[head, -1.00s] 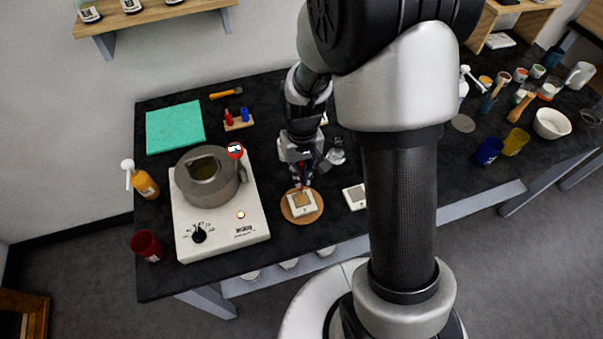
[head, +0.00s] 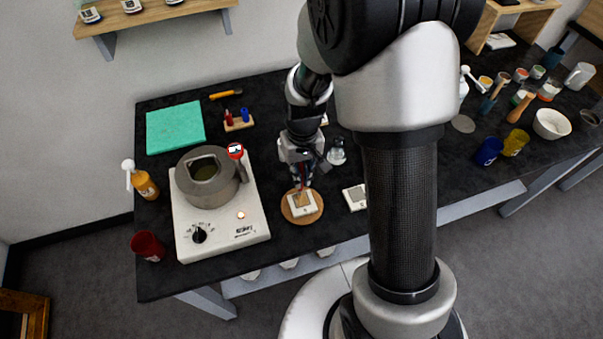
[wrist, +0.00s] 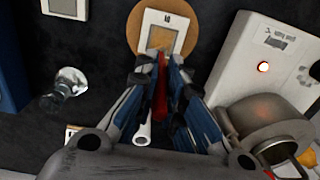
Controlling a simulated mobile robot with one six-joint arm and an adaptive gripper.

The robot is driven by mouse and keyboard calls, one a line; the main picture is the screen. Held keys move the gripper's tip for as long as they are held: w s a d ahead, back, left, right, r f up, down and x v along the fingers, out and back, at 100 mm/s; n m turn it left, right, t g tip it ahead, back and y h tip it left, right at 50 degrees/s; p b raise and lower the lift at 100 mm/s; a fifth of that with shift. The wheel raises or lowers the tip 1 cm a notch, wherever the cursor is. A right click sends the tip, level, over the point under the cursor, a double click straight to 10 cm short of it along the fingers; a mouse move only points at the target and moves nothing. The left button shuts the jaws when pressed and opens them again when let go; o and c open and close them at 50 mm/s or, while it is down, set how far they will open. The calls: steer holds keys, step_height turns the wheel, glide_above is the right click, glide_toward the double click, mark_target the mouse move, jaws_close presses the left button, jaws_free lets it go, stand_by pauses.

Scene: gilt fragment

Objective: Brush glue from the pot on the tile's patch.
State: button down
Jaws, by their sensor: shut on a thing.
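My gripper (head: 299,182) is shut on a brush with a red handle (wrist: 161,85); a pale rod end (wrist: 143,132) shows between the fingers in the wrist view. The gripper points down over a white tile (head: 302,206) lying on a round cork mat (head: 287,211). The tile has a tan square patch (wrist: 165,38), with the brush's far end at its near edge; I cannot tell whether the bristles touch it. The grey glue pot (head: 209,193) sits open on a white hot plate (head: 225,245), left of the gripper, and shows a yellowish inside.
A second tile (head: 355,197) lies to the right of the mat. A glass bottle (head: 337,153) stands just right of my gripper. An orange bottle (head: 145,186), a red cup (head: 148,246) and a green mat (head: 175,127) are at the left.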

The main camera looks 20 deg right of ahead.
steer(key=shift+w, duration=0.25)
steer(key=s, duration=0.3)
stand_by(0.9)
steer(key=shift+r, duration=0.1)
steer(key=shift+w+d+r+p, duration=0.1)
steer(key=shift+r+p, duration=2.3)
steer(key=shift+r, duration=0.55)
step_height(320, 180, up, 3)
steer(key=shift+p, duration=1.15)
